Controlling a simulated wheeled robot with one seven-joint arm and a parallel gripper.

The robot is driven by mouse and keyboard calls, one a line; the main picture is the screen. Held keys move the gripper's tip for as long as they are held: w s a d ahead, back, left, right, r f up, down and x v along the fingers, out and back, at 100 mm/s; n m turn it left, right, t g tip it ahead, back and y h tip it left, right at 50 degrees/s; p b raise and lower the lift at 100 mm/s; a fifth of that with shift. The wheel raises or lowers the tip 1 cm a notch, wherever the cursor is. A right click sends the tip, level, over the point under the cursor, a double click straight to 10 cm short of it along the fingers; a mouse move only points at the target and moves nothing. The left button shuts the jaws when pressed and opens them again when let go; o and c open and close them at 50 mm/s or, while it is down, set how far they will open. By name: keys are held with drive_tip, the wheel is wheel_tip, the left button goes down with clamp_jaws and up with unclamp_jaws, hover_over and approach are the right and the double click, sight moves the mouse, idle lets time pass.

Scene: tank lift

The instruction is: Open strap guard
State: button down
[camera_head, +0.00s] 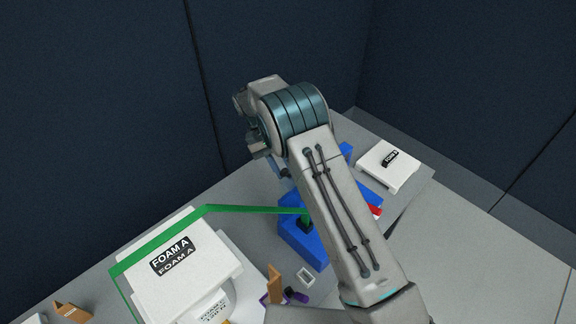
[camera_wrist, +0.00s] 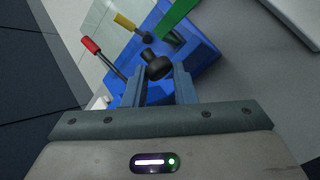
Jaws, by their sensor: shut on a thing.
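A blue fixture (camera_head: 302,243) sits on the grey table, partly hidden behind my arm. In the wrist view the blue fixture (camera_wrist: 203,58) carries a black knob (camera_wrist: 158,68), a red-handled lever (camera_wrist: 91,45) and a yellow-handled lever (camera_wrist: 126,21). My gripper (camera_wrist: 160,75) is shut on the black knob, which shows between its fingertips. A green strap (camera_head: 255,209) runs from the fixture over the white FOAM A block (camera_head: 190,275); its end shows in the wrist view (camera_wrist: 176,17). I cannot tell for certain which part is the strap guard.
A second white labelled block (camera_head: 388,166) lies at the back right. Brown brackets (camera_head: 274,283) and a small white frame (camera_head: 305,278) lie near the front. Dark padded walls (camera_head: 100,120) close off the back. Grey surface at the right is clear.

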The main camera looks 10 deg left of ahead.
drive_tip(key=shift+s+a+f, duration=0.35)
drive_tip(key=shift+a+f, duration=0.1)
drive_tip(key=shift+f, duration=0.05)
drive_tip(key=c, duration=1.5)
unclamp_jaws()
drive_tip(key=o, duration=0.3)
drive_tip(key=shift+a, duration=0.25)
drive_tip(key=shift+o, duration=0.2)
drive_tip(key=shift+d+r, duration=0.1)
drive_tip(key=shift+d, duration=0.15)
drive_tip(key=shift+w+r, duration=0.1)
drive_tip(key=shift+w, duration=0.05)
